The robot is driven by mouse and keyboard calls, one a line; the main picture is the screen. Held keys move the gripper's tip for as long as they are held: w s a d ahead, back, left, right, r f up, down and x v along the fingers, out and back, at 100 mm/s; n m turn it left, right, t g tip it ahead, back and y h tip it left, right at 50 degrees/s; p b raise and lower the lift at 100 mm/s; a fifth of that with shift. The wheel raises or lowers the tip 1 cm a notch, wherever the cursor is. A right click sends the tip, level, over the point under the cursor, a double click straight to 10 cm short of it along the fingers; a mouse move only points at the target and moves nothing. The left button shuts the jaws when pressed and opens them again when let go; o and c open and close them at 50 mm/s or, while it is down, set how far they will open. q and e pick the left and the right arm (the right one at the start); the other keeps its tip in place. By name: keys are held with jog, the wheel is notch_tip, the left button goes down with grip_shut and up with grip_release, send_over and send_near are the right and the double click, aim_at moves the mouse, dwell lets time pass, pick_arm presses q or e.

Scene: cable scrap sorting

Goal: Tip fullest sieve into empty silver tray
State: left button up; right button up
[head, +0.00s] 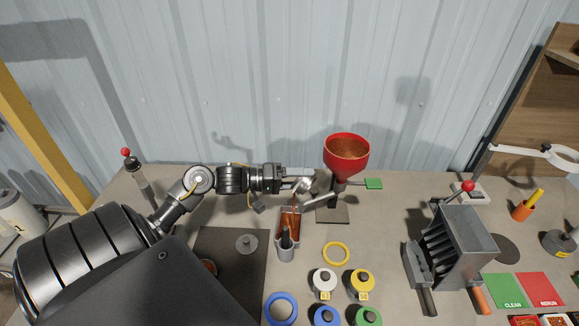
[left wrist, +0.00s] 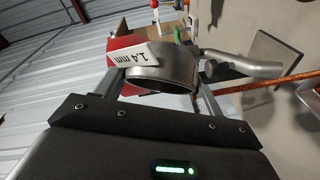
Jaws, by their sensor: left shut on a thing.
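My left gripper (head: 292,186) is shut on a small metal sieve (head: 304,185), tilted over a narrow silver tray (head: 279,214). In the left wrist view the sieve (left wrist: 172,72) shows a white "1.4 mm" label and a tube handle pointing right, between the fingers of my left gripper (left wrist: 165,90). A thin copper-coloured streak runs from the sieve down to the tray, and copper-brown material shows inside the tray. How much is left in the sieve is hidden. My right gripper is not in view.
A red funnel (head: 347,148) with copper granules stands just right of the sieve. A grey cup with a black top (head: 286,248) stands before the tray. A yellow ring (head: 336,253) and several coloured lidded jars lie in front. A slotted metal box (head: 462,245) stands right.

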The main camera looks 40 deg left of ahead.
aim_at(295, 183)
pick_arm(q)
jog(key=shift+a+f, duration=0.1)
jog(key=shift+s+a+f+n+t+h+b, duration=0.1)
jog(key=shift+a+f+n+t+h+b, duration=0.25)
jog(key=shift+f, duration=0.3)
jog(key=shift+a+f+n+t+h+b, duration=0.15)
jog(key=shift+a+f+n+b, duration=0.15)
jog(key=shift+f+b, duration=0.25)
jog(key=shift+a, duration=0.1)
jog(key=shift+a+n+t+h+p, duration=0.3)
jog(key=shift+n+t+h+p, duration=0.2)
jog(key=shift+n+p, duration=0.2)
dwell(0.3)
jog(key=shift+a+f+n+t+b, duration=0.15)
jog(key=shift+f+n+t+b, duration=0.25)
jog(key=shift+f, duration=0.4)
jog(key=shift+a+f+n+t+b, duration=0.1)
jog(key=shift+f+n+t+b, duration=0.2)
jog(key=shift+f+b, duration=0.35)
jog(key=shift+a+n+t+p, duration=0.25)
jog(key=shift+n+t+p, duration=0.25)
jog(key=shift+n+t, duration=0.25)
jog(key=shift+s+a+r+n+t+p, duration=0.1)
jog(key=shift+a+r+n+t+p, duration=0.2)
jog(key=shift+r+n+t+p, duration=0.5)
dwell(0.4)
jog(key=shift+f+n+t, duration=0.25)
jog(key=shift+f+n, duration=0.2)
jog(key=shift+n, duration=0.05)
